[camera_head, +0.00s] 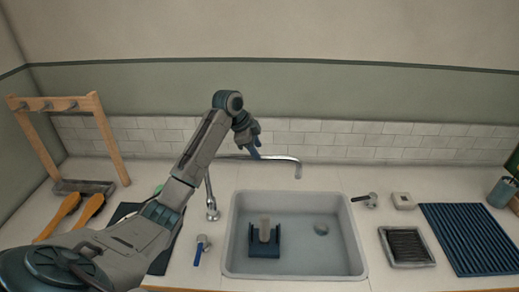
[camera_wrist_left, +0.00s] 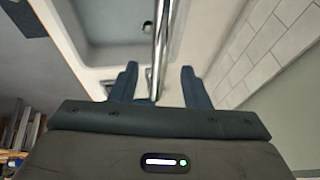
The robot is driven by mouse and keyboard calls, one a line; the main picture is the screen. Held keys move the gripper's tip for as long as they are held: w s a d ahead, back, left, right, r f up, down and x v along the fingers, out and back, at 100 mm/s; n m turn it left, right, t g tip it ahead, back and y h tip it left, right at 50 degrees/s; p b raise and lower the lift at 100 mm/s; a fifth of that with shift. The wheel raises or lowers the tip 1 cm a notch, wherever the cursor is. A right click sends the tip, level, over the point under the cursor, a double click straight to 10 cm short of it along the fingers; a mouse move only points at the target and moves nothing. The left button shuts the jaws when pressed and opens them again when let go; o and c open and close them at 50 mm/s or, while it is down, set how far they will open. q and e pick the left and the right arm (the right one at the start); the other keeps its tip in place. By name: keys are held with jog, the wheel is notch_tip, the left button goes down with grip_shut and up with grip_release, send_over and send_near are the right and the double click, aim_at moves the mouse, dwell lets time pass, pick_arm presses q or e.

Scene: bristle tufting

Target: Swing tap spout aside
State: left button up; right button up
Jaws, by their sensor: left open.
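The chrome tap spout (camera_head: 282,159) runs sideways behind the sink and ends in a downturned outlet above the sink's back edge. Its upright column (camera_head: 210,195) stands left of the sink, partly hidden by my left arm. My left gripper (camera_head: 255,155) is at the spout's middle, pointing down. In the left wrist view the open jaws (camera_wrist_left: 160,78) have the spout (camera_wrist_left: 163,35) passing between the two dark blue fingers. A gap shows on the right side; whether the left finger touches is unclear. My right gripper is not in view.
The grey sink (camera_head: 232,255) holds a blue stand (camera_head: 264,248) with a pale block. A blue-handled lever (camera_head: 200,250) is left of the sink; another lever (camera_head: 366,200) is right. A ribbed blue mat (camera_head: 470,238) lies far right. The tiled wall (camera_head: 345,140) is close behind the spout.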

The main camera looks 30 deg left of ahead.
pick_arm(q)
jog(key=shift+p+x, duration=0.4)
jog(key=shift+x, duration=1.3)
grip_shut()
